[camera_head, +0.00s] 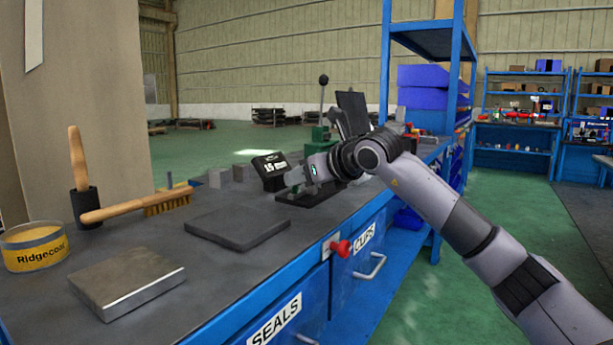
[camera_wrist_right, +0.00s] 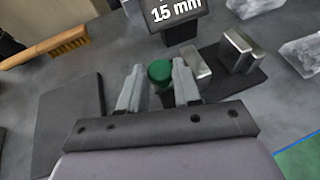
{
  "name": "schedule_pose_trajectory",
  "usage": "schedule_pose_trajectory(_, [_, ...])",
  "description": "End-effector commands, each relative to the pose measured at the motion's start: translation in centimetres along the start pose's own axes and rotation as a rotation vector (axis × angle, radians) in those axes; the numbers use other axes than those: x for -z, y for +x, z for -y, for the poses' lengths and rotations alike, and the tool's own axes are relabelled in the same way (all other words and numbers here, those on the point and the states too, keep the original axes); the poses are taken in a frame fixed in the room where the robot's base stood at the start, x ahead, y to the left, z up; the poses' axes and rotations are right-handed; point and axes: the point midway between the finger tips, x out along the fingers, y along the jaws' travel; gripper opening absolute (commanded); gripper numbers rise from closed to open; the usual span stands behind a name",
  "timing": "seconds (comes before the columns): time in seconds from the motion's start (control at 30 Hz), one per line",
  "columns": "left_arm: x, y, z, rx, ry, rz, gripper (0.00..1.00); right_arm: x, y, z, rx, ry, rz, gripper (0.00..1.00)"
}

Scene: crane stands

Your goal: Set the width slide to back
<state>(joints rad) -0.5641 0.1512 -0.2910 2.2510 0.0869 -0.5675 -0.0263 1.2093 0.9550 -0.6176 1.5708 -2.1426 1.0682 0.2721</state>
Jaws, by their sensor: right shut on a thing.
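My right gripper (camera_head: 302,176) reaches over the bench beside the dark "15 mm" sign (camera_head: 270,167). In the right wrist view its two fingers (camera_wrist_right: 159,88) are shut on a round green knob (camera_wrist_right: 159,71), which I take to be on the width slide. The sign (camera_wrist_right: 174,10) stands just beyond the knob. Metal blocks (camera_wrist_right: 237,50) on a dark plate are to the right of the fingers. The slide's track and its present position are hidden by the gripper. My left gripper is not in view.
A dark flat plate (camera_head: 238,226), a metal plate (camera_head: 127,282), a wooden-handled brush (camera_head: 140,206) and a yellow "Ridgecoat" tin (camera_head: 34,247) lie on the bench to the left. A green device with an upright lever (camera_head: 323,100) stands behind my gripper. A red knob (camera_head: 341,248) juts from the bench front.

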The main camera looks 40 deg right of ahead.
Motion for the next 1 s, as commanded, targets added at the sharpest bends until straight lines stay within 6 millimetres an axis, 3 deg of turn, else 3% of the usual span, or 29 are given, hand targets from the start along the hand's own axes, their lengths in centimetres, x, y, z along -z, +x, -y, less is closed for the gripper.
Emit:
schedule_pose_trajectory(0.4, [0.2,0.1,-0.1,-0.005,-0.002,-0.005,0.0,0.2,-0.1,-0.8,-0.008,0.001,-0.004,0.0])
schedule_pose_trajectory(0.43, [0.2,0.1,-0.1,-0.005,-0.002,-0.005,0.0,0.2,-0.1,-0.8,-0.008,0.001,-0.004,0.42])
schedule_pose_trajectory(0.83, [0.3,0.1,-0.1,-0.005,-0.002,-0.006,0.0,0.1,-0.2,-0.6,-0.003,0.001,-0.001,0.43])
schedule_pose_trajectory(1.0, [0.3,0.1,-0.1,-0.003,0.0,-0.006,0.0,0.0,-1.7,-0.5,0.0,-0.001,0.002,0.43])
